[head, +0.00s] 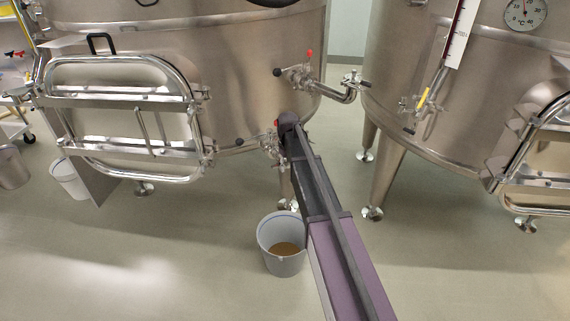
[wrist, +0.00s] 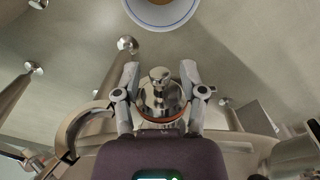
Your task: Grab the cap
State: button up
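A shiny round steel cap (wrist: 162,98) with a small knob on top shows in the middle of the wrist view, with an orange-red ring along its lower edge. My gripper (wrist: 160,72) has one grey finger on each side of the cap. The fingers are spread, and the knob between them is clear of both. I cannot tell whether the fingers touch the cap's rim. In the head view my arm reaches to the low valve fittings (head: 270,145) on the left vat; it hides the cap and my fingers there.
The left steel vat (head: 240,70) with its hatch (head: 120,115) stands close to my arm. A second vat (head: 400,90) stands at right. A grey bucket (head: 283,262) with brown contents is on the floor beside my arm. A pipe with a valve (head: 335,93) juts out above.

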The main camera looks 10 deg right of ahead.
grip_shut()
jog(key=shift+s+r, duration=0.15)
jog(key=shift+s+a+r+p, duration=0.2)
jog(key=shift+s+r+p, duration=0.4)
jog(key=shift+p, duration=0.25)
jog(key=s+a+r+p, duration=0.4)
jog(key=s+r+p, duration=0.2)
jog(key=s, duration=0.6)
jog(key=shift+r, duration=0.3)
